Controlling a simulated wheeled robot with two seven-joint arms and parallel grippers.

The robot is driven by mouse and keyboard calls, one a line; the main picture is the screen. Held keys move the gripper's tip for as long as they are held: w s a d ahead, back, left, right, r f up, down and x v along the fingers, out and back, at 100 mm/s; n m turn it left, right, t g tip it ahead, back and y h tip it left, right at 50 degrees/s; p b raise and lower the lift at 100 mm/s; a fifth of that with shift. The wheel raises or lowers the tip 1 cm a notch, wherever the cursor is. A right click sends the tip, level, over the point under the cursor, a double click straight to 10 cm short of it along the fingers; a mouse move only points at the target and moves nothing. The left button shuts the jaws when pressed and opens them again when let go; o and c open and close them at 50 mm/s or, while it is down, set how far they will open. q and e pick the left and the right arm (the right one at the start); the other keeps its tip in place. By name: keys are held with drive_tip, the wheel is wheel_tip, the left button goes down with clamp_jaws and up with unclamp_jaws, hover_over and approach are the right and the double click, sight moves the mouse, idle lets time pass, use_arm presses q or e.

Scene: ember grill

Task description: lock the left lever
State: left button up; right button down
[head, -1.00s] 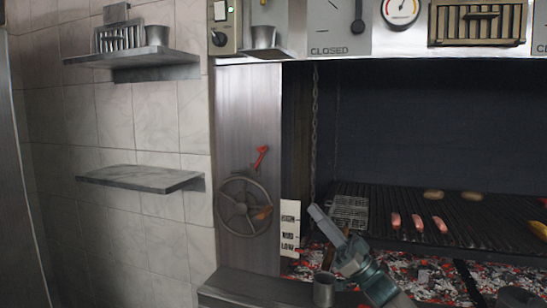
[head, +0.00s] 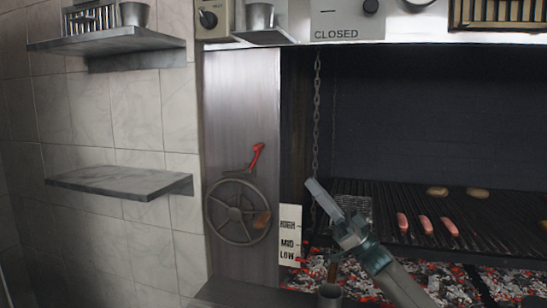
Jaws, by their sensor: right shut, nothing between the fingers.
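A small lever with a red handle (head: 257,156) is mounted on the steel panel left of the grill opening, just above a dark spoked handwheel (head: 237,212). The handle tilts up to the right, and its lower end lies close to the wheel's rim. My right gripper (head: 322,195) is shut and empty, to the right of the wheel and lever and apart from both, in front of the grill opening. Its fingers point up and left. My left gripper is not in view.
A white HIGH/MID/LOW plate (head: 290,236) stands between the wheel and my right gripper. A chain (head: 316,120) hangs behind the gripper. The grate (head: 470,215) holds sausages above glowing coals (head: 440,281).

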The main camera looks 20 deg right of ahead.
drive_tip(key=shift+w, duration=0.1)
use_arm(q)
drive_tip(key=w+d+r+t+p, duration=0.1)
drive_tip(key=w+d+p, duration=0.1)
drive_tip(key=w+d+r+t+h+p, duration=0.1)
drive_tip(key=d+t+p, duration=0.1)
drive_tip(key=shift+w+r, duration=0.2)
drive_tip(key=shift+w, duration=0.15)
use_arm(e)
drive_tip(key=w+a+f+x, duration=0.1)
drive_tip(key=f+x, duration=0.1)
drive_tip(key=x, duration=1)
drive_tip(key=shift+w+a+r, duration=0.2)
drive_tip(key=shift+a+r, duration=0.1)
drive_tip(key=shift+a, duration=0.3)
